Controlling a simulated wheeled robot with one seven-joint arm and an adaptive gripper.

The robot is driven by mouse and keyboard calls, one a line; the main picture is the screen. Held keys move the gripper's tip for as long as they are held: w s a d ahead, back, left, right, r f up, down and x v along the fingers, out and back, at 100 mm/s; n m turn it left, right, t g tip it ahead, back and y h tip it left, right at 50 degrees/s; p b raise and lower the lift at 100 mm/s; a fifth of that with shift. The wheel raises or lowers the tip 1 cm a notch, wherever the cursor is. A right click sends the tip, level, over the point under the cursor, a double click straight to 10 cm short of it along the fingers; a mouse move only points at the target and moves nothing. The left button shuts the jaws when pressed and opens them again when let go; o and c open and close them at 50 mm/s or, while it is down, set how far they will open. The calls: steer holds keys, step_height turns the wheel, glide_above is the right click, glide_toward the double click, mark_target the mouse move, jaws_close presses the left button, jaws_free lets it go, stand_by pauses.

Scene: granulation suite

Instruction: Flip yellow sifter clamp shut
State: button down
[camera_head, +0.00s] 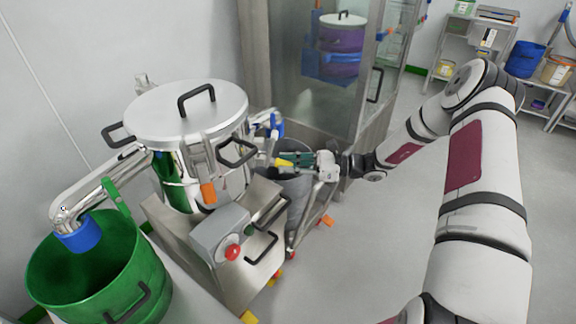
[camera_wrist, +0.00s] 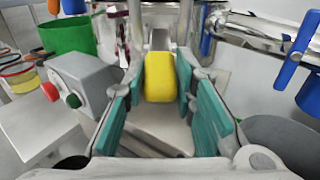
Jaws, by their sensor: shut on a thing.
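The yellow sifter clamp (camera_wrist: 160,77) is a rounded yellow grip on a metal lever in the wrist view, between the teal fingers of my gripper (camera_wrist: 163,100). The sensor-like closeness of the fingers fits a hold on the yellow grip. In the head view my gripper (camera_head: 301,160) reaches in from the right, and the yellow clamp handle (camera_head: 283,163) shows at its tip beside the steel sifter (camera_head: 190,115). The sifter has a round lid with black handles. The clamp's far end is hidden from the head view.
A grey control box (camera_head: 222,236) with a red button sits below the sifter. A green bucket (camera_head: 90,262) stands at the left under a steel spout. A grey bin (camera_head: 292,190) is under my gripper. A glass-fronted cabinet (camera_head: 330,60) stands behind. Open floor lies at the right.

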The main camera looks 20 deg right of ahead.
steer(key=a+f+t+y+b, duration=0.1)
steer(key=y+b, duration=0.1)
steer(key=b, duration=0.1)
steer(key=f+t+y+b, duration=0.1)
steer(key=f+y+b, duration=0.1)
steer(key=y+b, duration=0.1)
steer(key=w+a+f+t+y+b, duration=0.1)
steer(key=y+b, duration=0.1)
steer(key=b, duration=0.1)
steer(key=shift+w+a+f+y+b, duration=0.1)
steer(key=shift+a+f+y+b, duration=0.2)
steer(key=shift+f+b, duration=0.05)
steer(key=c, duration=1.3)
jaws_free()
steer(key=shift+a, duration=0.1)
steer(key=v, duration=1.2)
